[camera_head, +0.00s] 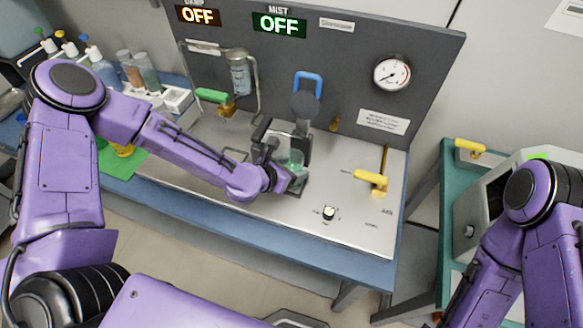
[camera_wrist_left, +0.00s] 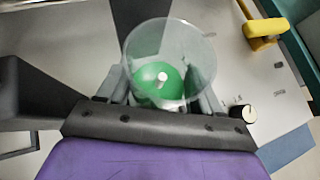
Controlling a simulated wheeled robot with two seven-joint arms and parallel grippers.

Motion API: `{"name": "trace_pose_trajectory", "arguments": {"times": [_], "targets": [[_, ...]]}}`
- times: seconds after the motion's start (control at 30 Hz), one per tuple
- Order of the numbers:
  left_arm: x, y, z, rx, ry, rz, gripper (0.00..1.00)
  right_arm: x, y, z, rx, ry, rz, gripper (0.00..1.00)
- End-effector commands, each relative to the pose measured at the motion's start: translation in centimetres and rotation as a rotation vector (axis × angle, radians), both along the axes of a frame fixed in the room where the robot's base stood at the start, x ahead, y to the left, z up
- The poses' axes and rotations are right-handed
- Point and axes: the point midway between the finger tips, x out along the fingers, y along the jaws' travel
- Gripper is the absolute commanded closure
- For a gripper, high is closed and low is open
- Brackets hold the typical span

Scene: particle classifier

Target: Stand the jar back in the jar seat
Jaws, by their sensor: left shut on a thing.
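The jar (camera_head: 291,160) is a clear cup with green inside, over the steel panel at the middle of the head view. My left gripper (camera_head: 283,152) is shut on it, a finger on each side. In the left wrist view I look into the jar's open top (camera_wrist_left: 168,45); green material and a small white piece show inside. The fingers (camera_wrist_left: 162,88) flank it. A dark base (camera_head: 297,187), which looks like the jar seat, shows just below the jar. I cannot tell whether the jar touches it. My right arm shows at the right, its gripper out of view.
A dark post with a blue handle (camera_head: 308,82) stands just behind the jar. A green-handled valve (camera_head: 212,96) and glass cylinder (camera_head: 240,75) are at the left. The front right panel is mostly clear.

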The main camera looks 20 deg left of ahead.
Motion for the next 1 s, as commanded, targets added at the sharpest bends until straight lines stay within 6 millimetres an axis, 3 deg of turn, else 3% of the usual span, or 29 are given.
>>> {"name": "trace_pose_trajectory", "arguments": {"times": [0.03,0.1,0.47,0.83,0.9,1.0], "targets": [[0.0,0.0,-0.1,0.000,0.000,0.000,0.28,0.0,0.0,-0.2,0.000,0.000,0.000,1.00],[0.0,0.0,-0.1,0.000,0.001,0.000,0.09,0.0,0.0,-0.1,0.000,0.000,0.000,1.00],[-0.2,0.1,0.5,-0.001,0.000,0.001,0.09,0.0,0.0,0.4,0.000,0.000,0.000,1.00],[-7.0,3.1,5.8,-0.008,-0.003,0.003,0.09,0.0,0.0,0.2,0.000,0.000,0.000,1.00],[-7.8,3.6,7.0,-0.002,0.003,0.002,0.09,0.0,0.0,2.5,0.000,0.000,0.000,1.00],[-8.6,3.9,7.3,-0.002,0.004,0.001,0.09,0.0,0.0,3.5,0.000,0.000,0.000,1.00]]}}
